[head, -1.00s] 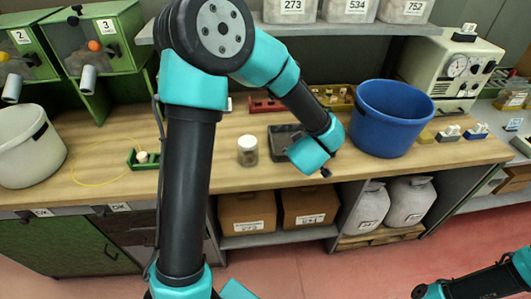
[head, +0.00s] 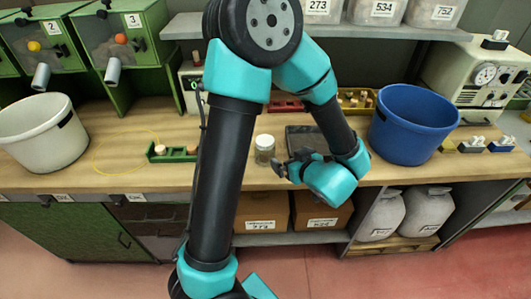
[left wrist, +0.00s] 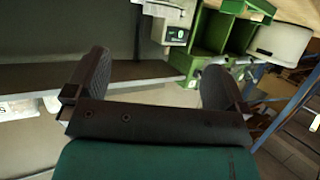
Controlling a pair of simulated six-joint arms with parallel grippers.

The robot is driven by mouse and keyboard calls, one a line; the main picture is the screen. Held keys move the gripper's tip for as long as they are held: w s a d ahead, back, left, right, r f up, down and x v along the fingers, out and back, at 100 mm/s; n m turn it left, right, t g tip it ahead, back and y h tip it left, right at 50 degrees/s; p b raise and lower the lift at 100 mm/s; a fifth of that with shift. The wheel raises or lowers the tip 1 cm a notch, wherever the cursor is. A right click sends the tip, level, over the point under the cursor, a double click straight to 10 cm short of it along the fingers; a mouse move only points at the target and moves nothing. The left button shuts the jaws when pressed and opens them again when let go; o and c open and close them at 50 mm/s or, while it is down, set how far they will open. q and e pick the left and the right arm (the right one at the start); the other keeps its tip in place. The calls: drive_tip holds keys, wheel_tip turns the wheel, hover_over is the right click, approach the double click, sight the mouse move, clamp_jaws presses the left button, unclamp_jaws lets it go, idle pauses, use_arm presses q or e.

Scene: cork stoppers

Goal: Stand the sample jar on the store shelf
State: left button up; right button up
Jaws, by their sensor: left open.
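The sample jar (head: 264,149) is a small clear jar with a pale lid, upright on the wooden bench. My left gripper (head: 283,168) is just right of it and a little nearer the front edge. Its fingers point left towards the jar; whether they touch it I cannot tell. In the left wrist view the two fingers (left wrist: 156,80) are wide apart with nothing between them, and no jar shows there. A grey shelf (head: 185,27) runs above the back of the bench; I cannot tell whether it is the store shelf. My right gripper is out of view.
A dark tray (head: 305,140) lies behind my left gripper. A blue bucket (head: 413,125) stands to the right and a white bucket (head: 40,135) at the far left. A green block holder (head: 172,153) sits left of my arm. Numbered bins (head: 384,12) stand on the grey shelf.

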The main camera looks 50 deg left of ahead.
sight(268, 144)
use_arm(q)
drive_tip(key=x, duration=1.1)
drive_tip(key=shift+w+a+f, duration=0.1)
drive_tip(key=shift+a+f, duration=0.1)
drive_tip(key=shift+x, duration=2.6)
drive_tip(key=c, duration=1.1)
drive_tip(key=shift+r, duration=0.2)
